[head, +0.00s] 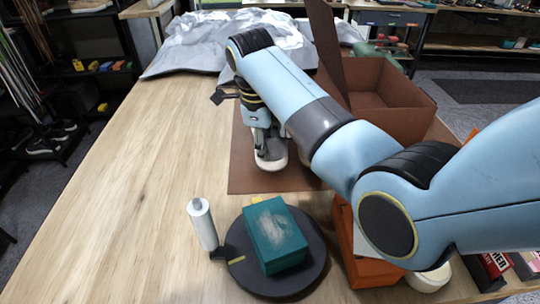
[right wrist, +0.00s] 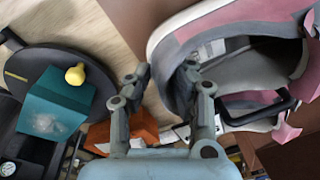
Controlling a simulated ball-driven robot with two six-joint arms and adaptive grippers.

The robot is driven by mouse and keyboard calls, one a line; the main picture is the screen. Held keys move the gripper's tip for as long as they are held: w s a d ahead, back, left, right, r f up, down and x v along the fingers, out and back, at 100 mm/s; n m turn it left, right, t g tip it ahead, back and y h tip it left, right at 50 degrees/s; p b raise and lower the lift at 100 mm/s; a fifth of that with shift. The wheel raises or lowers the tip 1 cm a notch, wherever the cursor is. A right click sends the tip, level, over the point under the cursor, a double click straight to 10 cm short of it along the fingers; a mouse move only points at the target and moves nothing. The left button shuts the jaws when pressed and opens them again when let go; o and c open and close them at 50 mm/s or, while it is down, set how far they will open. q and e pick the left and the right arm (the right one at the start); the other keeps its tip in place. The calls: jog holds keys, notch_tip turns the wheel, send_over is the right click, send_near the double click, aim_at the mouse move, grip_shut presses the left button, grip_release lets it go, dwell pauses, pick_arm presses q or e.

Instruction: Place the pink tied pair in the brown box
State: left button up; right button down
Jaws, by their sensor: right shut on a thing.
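The pink tied pair (right wrist: 210,22) is pink, grey and white and fills the upper right of the right wrist view. In the head view only a whitish shoe end (head: 270,163) shows below my right gripper (head: 262,130); my arm hides the rest. In the right wrist view the fingers of my right gripper (right wrist: 166,76) are either side of a shoe's rim, shut on it. The brown box (head: 408,108) stands open behind my right arm, its lid upright. The shoes are outside it, to its left and nearer. My left gripper is not in view.
A teal block (head: 275,240) sits on a dark round turntable (head: 318,265), beside a white cylinder (head: 202,224). An orange box (head: 372,270) is under my right arm. A brown mat (head: 250,182) lies below the shoes. Silvery cloth (head: 190,45) covers the back. The table's left side is clear.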

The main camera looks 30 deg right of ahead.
notch_tip(320, 180, down, 3)
jog(key=shift+f, duration=0.5)
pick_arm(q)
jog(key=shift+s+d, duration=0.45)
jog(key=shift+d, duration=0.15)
pick_arm(e)
jog(key=c, duration=1.2)
grip_release()
jog(key=shift+a, duration=0.1)
jog(key=shift+o, duration=0.2)
